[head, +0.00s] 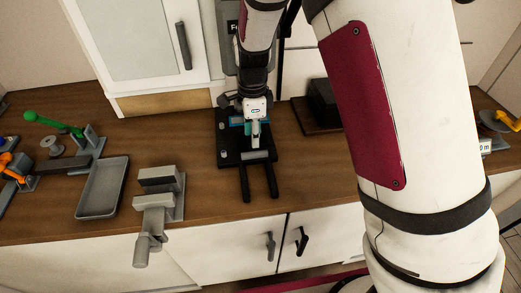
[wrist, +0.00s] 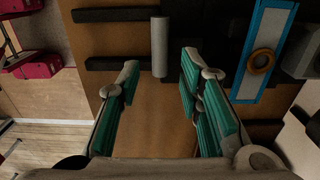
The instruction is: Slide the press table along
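The press has a flat black base (head: 231,153) with two black prongs (head: 258,183) pointing toward the front of the counter. A grey cylindrical bar (head: 256,156) lies across its front; it also shows in the wrist view (wrist: 160,47). A blue-edged grey plate with a brass ring (wrist: 262,62) sits on the press in the wrist view; I cannot tell whether this is the sliding table. My gripper (head: 255,143) points down over the press. Its teal-padded fingers (wrist: 160,75) are apart, with the grey bar seen between the tips. Nothing is gripped.
A grey vise-like block (head: 158,190) and a grey tray (head: 103,188) are left of the press. A green-handled clamp (head: 55,124) is farther left. A dark box (head: 322,102) stands behind right. My arm hides much of the right counter. Bare wood (head: 205,205) lies left of the prongs.

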